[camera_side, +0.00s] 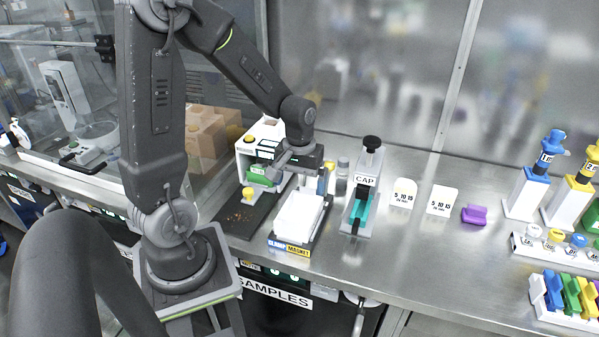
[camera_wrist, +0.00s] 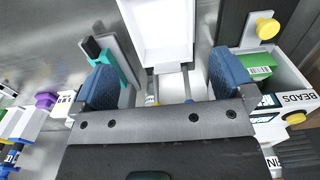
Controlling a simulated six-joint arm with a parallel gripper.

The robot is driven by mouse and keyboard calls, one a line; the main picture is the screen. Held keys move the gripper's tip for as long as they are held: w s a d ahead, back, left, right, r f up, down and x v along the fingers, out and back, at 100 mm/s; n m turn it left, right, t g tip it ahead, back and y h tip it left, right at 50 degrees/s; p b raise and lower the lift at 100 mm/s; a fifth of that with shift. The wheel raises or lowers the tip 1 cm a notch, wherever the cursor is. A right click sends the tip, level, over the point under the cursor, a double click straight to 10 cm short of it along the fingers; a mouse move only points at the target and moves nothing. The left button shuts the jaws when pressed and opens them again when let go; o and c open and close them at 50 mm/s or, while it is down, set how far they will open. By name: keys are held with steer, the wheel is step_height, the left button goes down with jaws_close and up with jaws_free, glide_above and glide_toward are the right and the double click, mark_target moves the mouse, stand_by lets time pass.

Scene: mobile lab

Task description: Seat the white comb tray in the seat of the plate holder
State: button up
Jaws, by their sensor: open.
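In the wrist view the white tray (camera_wrist: 156,30) shows a raised rim and runs off the top edge. I cannot tell whether it lies fully down in the seat. My gripper (camera_side: 311,180) is above the back end of the tray. In the wrist view its two blue fingers (camera_wrist: 162,80) are wide apart, one on each side of the tray's near end, with visible gaps. The gripper holds nothing.
A "CAP" stand (camera_side: 365,185) with a teal part is close right of the holder. A white "BEADS" box (camera_wrist: 290,80) is on the other side, with a dark mat (camera_side: 240,218) in front. White cards (camera_side: 403,193) and a purple block (camera_side: 474,214) are farther right.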

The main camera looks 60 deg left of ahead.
steer(key=s+d+r+m+t, duration=0.2)
steer(key=s+d+r+m, duration=0.2)
steer(key=d+r, duration=0.2)
steer(key=s+d+r+m+t, duration=0.3)
steer(key=s+d+r+m, duration=0.1)
steer(key=d+r, duration=0.3)
step_height(320, 180, up, 3)
steer(key=shift+s+d+f+m+t, duration=0.1)
steer(key=shift+s+d+m+t, duration=0.1)
steer(key=shift+s+m+t, duration=0.25)
steer(key=shift+w, duration=0.15)
steer(key=shift+c, duration=0.4)
